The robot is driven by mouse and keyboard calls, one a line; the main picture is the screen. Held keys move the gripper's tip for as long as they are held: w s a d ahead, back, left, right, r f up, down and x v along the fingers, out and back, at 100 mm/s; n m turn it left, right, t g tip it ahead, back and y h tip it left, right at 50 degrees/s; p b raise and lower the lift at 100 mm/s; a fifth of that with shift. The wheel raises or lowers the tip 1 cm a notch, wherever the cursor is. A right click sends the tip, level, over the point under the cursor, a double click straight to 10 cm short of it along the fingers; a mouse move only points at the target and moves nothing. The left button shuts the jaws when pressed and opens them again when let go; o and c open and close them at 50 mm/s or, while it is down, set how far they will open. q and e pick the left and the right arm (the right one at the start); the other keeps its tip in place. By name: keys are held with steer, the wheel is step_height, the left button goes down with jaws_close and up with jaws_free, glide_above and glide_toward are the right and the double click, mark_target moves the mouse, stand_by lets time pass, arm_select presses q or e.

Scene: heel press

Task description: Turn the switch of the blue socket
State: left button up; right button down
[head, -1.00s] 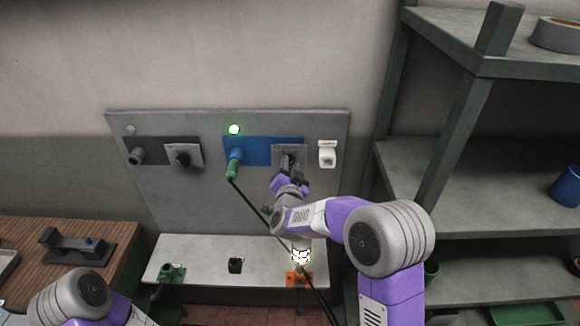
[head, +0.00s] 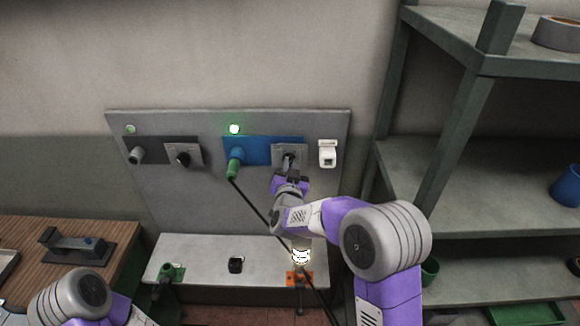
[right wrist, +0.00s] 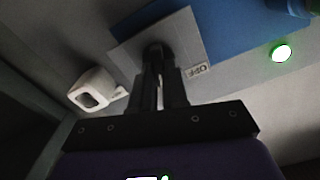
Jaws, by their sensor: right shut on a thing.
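The blue socket panel (head: 259,150) is on the grey wall board. A label reading "OFF" (right wrist: 196,71) shows beside the fingers. My left gripper is out of view; only my left arm shows at lower left.
A green lamp (head: 234,129) glows above the blue panel. A dark panel (head: 160,151) with its own socket and knob is to the left. A white holder (head: 327,154) is close on the right. Grey shelves (head: 470,160) stand at right.

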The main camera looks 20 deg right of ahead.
steer(key=n, duration=0.3)
steer(key=n+p, duration=0.1)
steer(key=n, duration=0.2)
steer(key=n+p, duration=0.1)
steer(key=n, duration=0.3)
steer(key=shift+a, duration=0.25)
steer(key=shift+n, duration=0.3)
steer(key=c, duration=1.1)
jaws_free()
steer(key=shift+c, duration=0.2)
steer(key=v, duration=0.7)
steer(key=shift+s+b, duration=0.25)
steer(key=shift+b, duration=0.1)
steer(key=shift+a, duration=0.1)
